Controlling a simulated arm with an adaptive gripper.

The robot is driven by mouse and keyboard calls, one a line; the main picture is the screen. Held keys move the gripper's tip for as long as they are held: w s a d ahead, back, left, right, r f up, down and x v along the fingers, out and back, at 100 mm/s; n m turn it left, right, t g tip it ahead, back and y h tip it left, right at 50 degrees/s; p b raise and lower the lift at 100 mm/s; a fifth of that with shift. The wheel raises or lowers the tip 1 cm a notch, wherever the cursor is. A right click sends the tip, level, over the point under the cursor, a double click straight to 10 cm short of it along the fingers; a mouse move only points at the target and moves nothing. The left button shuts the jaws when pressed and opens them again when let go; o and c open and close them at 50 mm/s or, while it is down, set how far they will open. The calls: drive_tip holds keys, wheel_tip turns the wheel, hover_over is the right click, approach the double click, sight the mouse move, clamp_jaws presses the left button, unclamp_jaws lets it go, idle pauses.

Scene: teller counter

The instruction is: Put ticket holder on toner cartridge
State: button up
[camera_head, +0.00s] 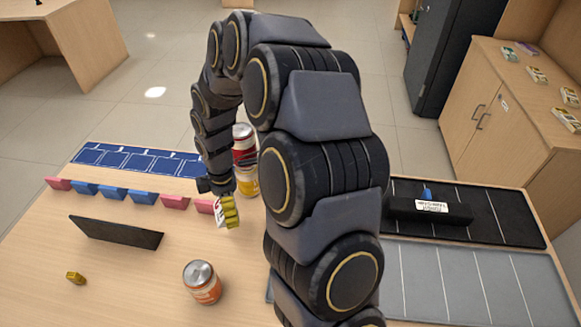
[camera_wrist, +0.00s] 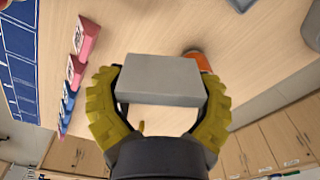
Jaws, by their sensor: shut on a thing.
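My gripper (camera_head: 229,212) is shut on a small block with a grey top, which seems to be the ticket holder (camera_wrist: 160,80). In the wrist view the block sits between the yellow fingers. In the head view a white face with red marks (camera_head: 219,213) shows beside the fingers. My gripper is above the left part of the counter, near the end of a row of pink and blue pieces. The long black box with a white label, apparently the toner cartridge (camera_head: 400,210), lies on the black mat at the right, away from my gripper.
An orange can (camera_head: 203,285) stands in front of my gripper, and red and yellow cans (camera_head: 244,150) stand behind it. A black panel (camera_head: 115,232) and a small yellow piece (camera_head: 75,278) are at left. The grey mat (camera_head: 470,285) is clear. My arm hides the counter's middle.

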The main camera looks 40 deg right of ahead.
drive_tip(key=s+d+r+m, duration=0.1)
drive_tip(key=s+d+m, duration=0.3)
drive_tip(key=d, duration=0.7)
drive_tip(key=s+d+r+m, duration=0.1)
drive_tip(key=s+d+m, duration=0.35)
drive_tip(key=d, duration=0.65)
drive_tip(key=s+d+m, duration=0.3)
drive_tip(key=s+d, duration=0.3)
drive_tip(key=s, duration=0.3)
drive_tip(key=s+d+m, duration=0.3)
drive_tip(key=s+d, duration=0.2)
drive_tip(key=s, duration=0.3)
hover_over(433, 202)
drive_tip(key=f, duration=0.9)
drive_tip(key=shift+s+a, duration=0.1)
drive_tip(key=shift+a, duration=0.15)
drive_tip(key=shift+d+f, duration=0.1)
drive_tip(key=shift+f, duration=0.1)
drive_tip(key=shift+d+f, duration=0.15)
drive_tip(key=shift+f, duration=1.45)
drive_tip(key=shift+f, duration=0.15)
